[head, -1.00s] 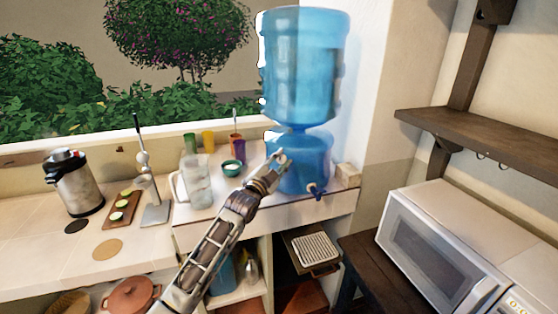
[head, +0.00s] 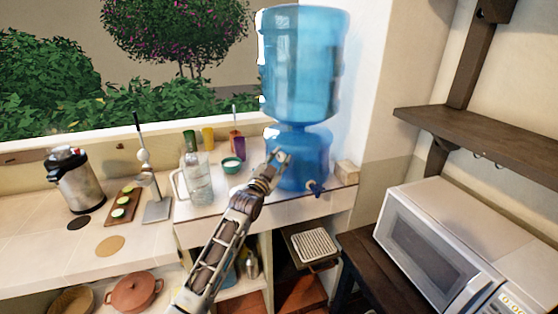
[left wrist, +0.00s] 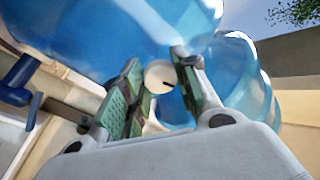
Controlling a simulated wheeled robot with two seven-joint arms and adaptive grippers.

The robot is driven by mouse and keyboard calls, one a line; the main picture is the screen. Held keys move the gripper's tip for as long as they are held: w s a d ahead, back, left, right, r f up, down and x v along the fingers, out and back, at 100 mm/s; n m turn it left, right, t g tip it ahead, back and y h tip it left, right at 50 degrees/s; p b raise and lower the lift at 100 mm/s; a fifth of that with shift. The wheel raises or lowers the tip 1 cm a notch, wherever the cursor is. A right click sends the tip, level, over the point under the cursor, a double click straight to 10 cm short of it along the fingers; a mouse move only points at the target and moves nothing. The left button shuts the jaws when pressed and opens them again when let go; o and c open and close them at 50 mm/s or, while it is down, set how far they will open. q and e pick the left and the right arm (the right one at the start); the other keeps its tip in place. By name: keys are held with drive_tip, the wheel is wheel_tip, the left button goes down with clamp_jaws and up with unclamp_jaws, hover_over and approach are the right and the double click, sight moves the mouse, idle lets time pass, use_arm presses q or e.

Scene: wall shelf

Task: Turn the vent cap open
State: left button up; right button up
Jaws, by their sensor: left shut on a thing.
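The vent cap (left wrist: 159,75) is a small, round, pale knob with a dark slot, seen in the left wrist view against the blue water dispenser. My left gripper (left wrist: 152,88) has its green-padded fingers on both sides of the cap and is shut on it. In the head view, my left gripper (head: 277,160) reaches the front left of the dispenser's lower blue body (head: 306,165). The cap itself is hidden or too small to tell there. My right gripper is not in view.
A large blue bottle (head: 304,62) stands on the dispenser, with a dark blue tap (head: 315,187) at its front. A glass pitcher (head: 198,182) and a teal bowl (head: 232,166) stand to the left. A microwave (head: 430,245) is at the right.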

use_arm(q)
drive_tip(key=o, duration=1)
drive_tip(key=shift+o, duration=0.2)
drive_tip(key=v, duration=1.2)
drive_tip(key=shift+f, duration=0.15)
